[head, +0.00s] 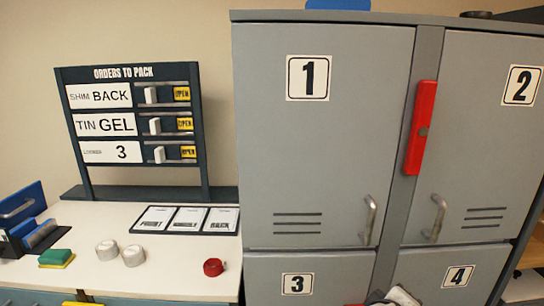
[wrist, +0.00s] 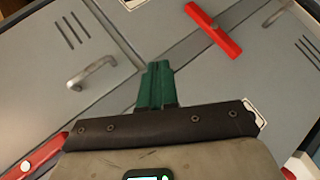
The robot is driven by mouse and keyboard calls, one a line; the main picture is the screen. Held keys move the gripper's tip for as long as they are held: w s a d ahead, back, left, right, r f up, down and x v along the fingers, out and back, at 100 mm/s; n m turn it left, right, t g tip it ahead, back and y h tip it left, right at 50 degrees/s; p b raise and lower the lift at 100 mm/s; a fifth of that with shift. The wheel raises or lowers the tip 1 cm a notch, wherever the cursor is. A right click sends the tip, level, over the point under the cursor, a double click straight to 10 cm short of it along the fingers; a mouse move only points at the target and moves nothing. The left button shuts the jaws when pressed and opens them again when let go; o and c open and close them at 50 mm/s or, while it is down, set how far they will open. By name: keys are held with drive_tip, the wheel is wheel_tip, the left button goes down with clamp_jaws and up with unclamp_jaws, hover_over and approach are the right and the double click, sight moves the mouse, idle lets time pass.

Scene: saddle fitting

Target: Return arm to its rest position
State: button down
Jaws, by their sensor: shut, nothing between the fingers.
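My gripper (wrist: 157,84) shows in the wrist view with its two green fingers together and nothing between them. It points toward the grey locker front, and I cannot tell its exact distance from the doors. In the head view the gripper itself is not clearly seen. A pale part at the bottom edge, in front of the lower doors, may be mine.
Grey lockers (head: 320,150) with shut doors 1 to 4 and jutting handles stand at the right. A red bar (head: 421,128) is on the post between doors 1 and 2.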

drive_tip(key=s+d+f+m+g+y, duration=0.2)
drive_tip(key=s+f, duration=0.6)
drive_tip(key=s, duration=0.1)
drive_tip(key=s+d+f+m+g+y, duration=0.2)
drive_tip(key=s+f+g+y, duration=0.1)
drive_tip(key=s+f, duration=0.5)
drive_tip(key=s+a+f+m+g+y, duration=0.1)
drive_tip(key=s+f, duration=0.1)
drive_tip(key=s, duration=0.6)
drive_tip(key=s+a+f+m+g+y, duration=0.1)
drive_tip(key=s+f+y, duration=0.1)
drive_tip(key=s, duration=0.5)
drive_tip(key=shift+s+a+f+m, duration=0.15)
drive_tip(key=shift+s+f+m, duration=0.2)
drive_tip(key=shift+f, duration=0.3)
